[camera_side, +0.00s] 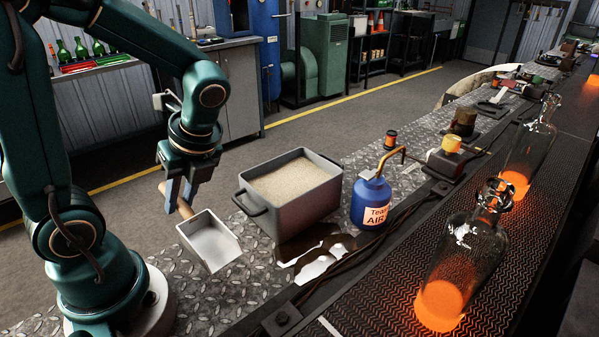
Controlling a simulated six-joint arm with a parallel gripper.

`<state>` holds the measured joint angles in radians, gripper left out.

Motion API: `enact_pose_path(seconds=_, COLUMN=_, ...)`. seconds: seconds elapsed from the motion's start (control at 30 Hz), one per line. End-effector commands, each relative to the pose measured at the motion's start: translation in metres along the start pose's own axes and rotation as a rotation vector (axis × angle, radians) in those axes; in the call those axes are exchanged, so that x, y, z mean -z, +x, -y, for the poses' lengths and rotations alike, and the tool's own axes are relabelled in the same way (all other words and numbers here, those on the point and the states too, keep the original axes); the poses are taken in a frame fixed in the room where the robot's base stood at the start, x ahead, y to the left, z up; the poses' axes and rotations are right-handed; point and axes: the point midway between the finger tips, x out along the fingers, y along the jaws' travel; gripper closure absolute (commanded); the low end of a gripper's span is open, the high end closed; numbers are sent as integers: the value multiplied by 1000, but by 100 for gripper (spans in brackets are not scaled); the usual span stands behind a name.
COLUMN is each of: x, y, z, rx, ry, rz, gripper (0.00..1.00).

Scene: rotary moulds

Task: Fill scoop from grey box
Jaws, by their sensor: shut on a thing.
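My gripper (178,202) is shut on the wooden handle of a scoop (209,243). The scoop is a pale metal pan with an open front, and it hangs over the left edge of the metal plate, its inside facing the camera. It looks empty. The grey box (297,207) stands on the plate to the right of the scoop and is apart from it. The box has side handles and is filled near the rim with pale grainy material (296,184). My gripper points down, left of the box and about level with its rim in the picture.
A blue oil can (371,203) with a brass spout stands right of the box. Clear bottles with glowing orange bases (440,305) stand on the dark conveyor at right. Bare plate lies at front left.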

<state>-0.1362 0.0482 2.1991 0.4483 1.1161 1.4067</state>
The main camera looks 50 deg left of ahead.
Motion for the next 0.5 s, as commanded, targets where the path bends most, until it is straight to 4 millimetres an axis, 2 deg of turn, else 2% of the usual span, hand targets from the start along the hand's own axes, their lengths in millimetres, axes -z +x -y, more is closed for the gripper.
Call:
enact_pose_path(seconds=0.03, x=-11, y=-2, z=-6, rx=5, ry=-14, rz=-1, gripper=100)
enact_pose_path(seconds=0.2, x=-36, y=-5, z=-24, rx=3, ry=-12, rz=0, gripper=100)
enact_pose_path(seconds=0.5, x=-57, y=-8, z=-38, rx=-1, ry=-7, rz=-1, gripper=100)
